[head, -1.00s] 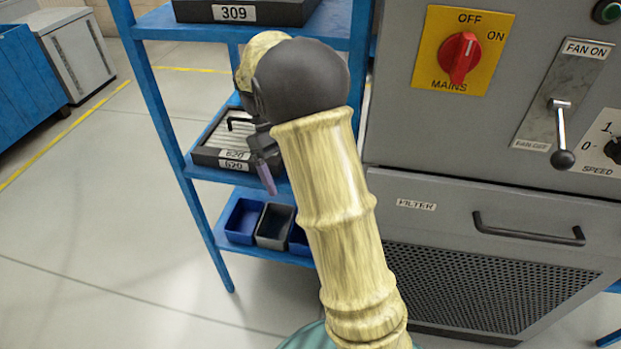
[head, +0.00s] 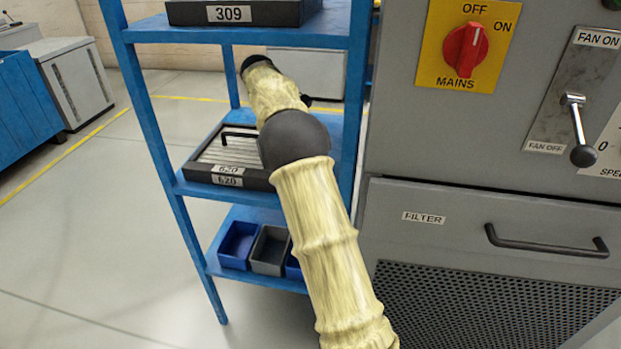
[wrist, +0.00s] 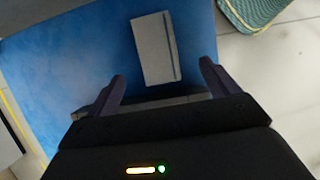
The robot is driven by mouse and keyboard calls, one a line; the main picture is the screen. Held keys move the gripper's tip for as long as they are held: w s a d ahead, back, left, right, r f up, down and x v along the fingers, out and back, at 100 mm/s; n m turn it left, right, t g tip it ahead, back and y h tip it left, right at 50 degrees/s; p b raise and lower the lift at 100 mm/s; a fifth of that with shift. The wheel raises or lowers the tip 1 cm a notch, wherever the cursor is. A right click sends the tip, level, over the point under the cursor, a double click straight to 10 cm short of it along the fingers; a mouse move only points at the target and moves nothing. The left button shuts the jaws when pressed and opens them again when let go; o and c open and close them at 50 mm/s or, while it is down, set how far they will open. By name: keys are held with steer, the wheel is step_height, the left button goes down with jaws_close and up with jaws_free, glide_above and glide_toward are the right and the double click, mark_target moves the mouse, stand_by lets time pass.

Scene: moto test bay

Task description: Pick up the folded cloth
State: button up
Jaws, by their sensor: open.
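A grey, flat rectangular thing that looks like the folded cloth (wrist: 152,48) lies on a blue shelf surface (wrist: 80,55) in the wrist view. A darker line runs along its right and lower edges. My gripper (wrist: 162,72) is open, with its two fingers apart and nothing held between them. The fingertips are on either side of the cloth's lower part in the picture; I cannot tell the height between them. In the head view the cloth cannot be made out, and my arm hides most of the gripper.
The blue shelf rack (head: 160,120) holds a tray marked 309 (head: 240,14), a tray marked 620 (head: 228,170) and small bins (head: 238,244) below. A grey cabinet (head: 400,120) with a red mains switch (head: 465,49) and a drawer handle (head: 545,242) stands close on the right. Open floor lies left.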

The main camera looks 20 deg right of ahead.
steer(key=shift+b+x, duration=0.4)
steer(key=shift+x, duration=0.7)
steer(key=b+x, duration=0.3)
steer(key=x, duration=0.2)
steer(key=shift+d, duration=0.25)
steer(key=c, duration=1.1)
steer(key=shift+o, duration=0.2)
